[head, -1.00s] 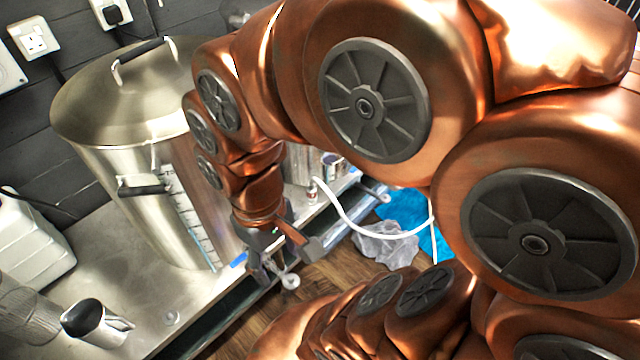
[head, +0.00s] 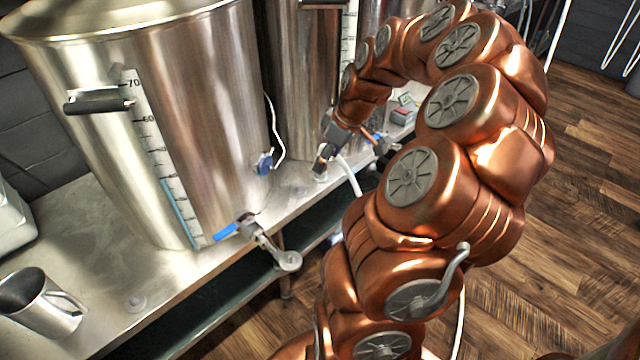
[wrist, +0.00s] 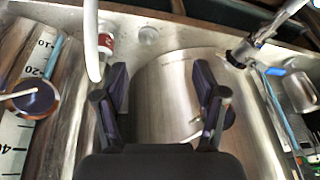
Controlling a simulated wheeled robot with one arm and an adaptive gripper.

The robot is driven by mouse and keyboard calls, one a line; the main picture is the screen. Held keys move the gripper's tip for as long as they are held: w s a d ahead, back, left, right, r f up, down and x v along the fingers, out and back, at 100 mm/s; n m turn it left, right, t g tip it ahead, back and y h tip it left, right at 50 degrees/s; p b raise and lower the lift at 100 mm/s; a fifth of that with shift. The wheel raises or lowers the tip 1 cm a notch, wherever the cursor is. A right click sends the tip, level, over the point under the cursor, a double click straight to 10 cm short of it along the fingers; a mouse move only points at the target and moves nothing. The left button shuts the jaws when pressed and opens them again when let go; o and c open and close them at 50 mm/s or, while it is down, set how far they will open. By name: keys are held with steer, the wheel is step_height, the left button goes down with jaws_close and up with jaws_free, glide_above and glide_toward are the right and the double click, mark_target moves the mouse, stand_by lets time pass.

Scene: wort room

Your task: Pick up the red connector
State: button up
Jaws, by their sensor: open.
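A small red-and-white piece (wrist: 106,44), which looks like the red connector, stands on the metal bench beside a white hose (wrist: 92,45) in the wrist view. It lies beyond my left fingertip, up and to the left, and does not touch it. Part of it is hidden by the hose. In the head view I cannot make out the red piece. My gripper (head: 350,152) is by the bench's front edge near the second kettle. In the wrist view my gripper (wrist: 160,80) is open, with nothing between its fingers.
A large steel kettle (head: 200,110) stands left on the bench (head: 85,245), with a blue-handled tap (head: 250,229) jutting over the front edge. A second kettle (head: 300,75) stands behind my gripper. A steel jug (head: 45,305) is at the lower left. Wooden floor (head: 580,240) is open at right.

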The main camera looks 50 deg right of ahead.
steer(key=s+d+f+b, duration=0.4)
steer(key=d+f, duration=0.5)
steer(key=d, duration=0.2)
steer(key=shift+m+t+h, duration=0.3)
steer(key=shift+t+h, duration=0.1)
steer(key=w+a, duration=0.1)
steer(key=w, duration=0.3)
steer(key=w+a, duration=0.1)
steer(key=w, duration=0.2)
steer(key=w+a, duration=0.1)
steer(key=w, duration=0.3)
steer(key=shift+w+r, duration=0.15)
steer(key=shift+w, duration=0.2)
steer(key=shift+b+x, duration=0.75)
steer(key=shift+x, duration=1.75)
jaws_close()
